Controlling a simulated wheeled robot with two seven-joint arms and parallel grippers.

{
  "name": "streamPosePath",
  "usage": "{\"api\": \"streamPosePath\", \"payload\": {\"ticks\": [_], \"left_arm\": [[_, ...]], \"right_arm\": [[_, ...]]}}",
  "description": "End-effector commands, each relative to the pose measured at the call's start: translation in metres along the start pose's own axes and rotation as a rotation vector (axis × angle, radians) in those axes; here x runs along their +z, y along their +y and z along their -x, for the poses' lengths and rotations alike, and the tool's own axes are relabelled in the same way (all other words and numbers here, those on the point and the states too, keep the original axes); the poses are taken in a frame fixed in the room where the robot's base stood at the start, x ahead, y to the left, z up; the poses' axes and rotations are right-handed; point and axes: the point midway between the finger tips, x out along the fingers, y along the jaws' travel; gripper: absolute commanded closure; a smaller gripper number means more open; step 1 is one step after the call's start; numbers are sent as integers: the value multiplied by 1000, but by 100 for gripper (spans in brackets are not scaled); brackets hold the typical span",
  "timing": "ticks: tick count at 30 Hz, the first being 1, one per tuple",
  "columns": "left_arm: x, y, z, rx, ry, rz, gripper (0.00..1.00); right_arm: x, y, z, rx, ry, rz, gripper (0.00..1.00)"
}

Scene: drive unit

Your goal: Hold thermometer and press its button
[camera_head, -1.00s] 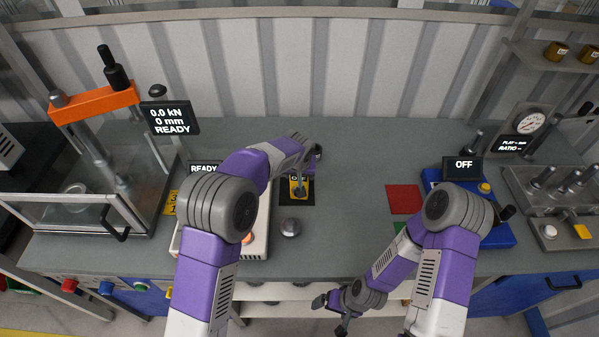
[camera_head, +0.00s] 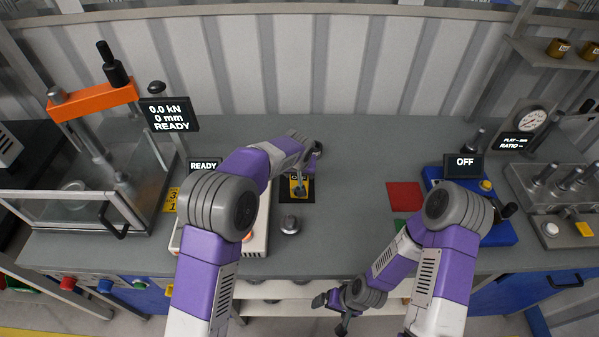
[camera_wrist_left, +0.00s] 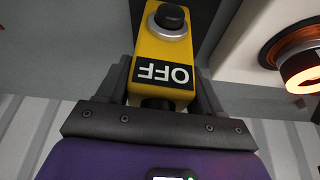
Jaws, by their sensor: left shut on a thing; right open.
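The thermometer (camera_wrist_left: 170,50) is a yellow device with a black button (camera_wrist_left: 171,17) in a grey ring and a label reading OFF. In the left wrist view it sits between the fingers of my left gripper (camera_wrist_left: 167,85), which is shut on it. In the head view the thermometer (camera_head: 298,187) shows small over a black square pad (camera_head: 305,197), partly hidden by my left gripper (camera_head: 310,165). I cannot tell whether it touches the pad. My right gripper (camera_head: 332,310) is open and empty, low in front of the table's front edge.
Red (camera_head: 404,196) and green pads lie right, beside a blue machine (camera_head: 500,235). The middle of the table (camera_head: 345,220) is clear.

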Motion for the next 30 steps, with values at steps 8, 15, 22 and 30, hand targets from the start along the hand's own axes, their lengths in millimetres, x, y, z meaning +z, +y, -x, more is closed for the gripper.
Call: {"api": "streamPosePath", "payload": {"ticks": [8, 15, 22, 30], "left_arm": [[2, 0, -2, -1, -5, 0, 68], [3, 0, -2, -1, -7, -1, 12], [1, 0, -1, -1, -4, 0, 4], [0, 0, 15, 1, 1, 0, 4]], "right_arm": [[0, 0, 0, 0, 0, 0, 4], [0, 0, 0, 0, 0, 0, 4], [0, 0, 0, 0, 0, 0, 4], [0, 0, 0, 0, 0, 0, 4]]}}
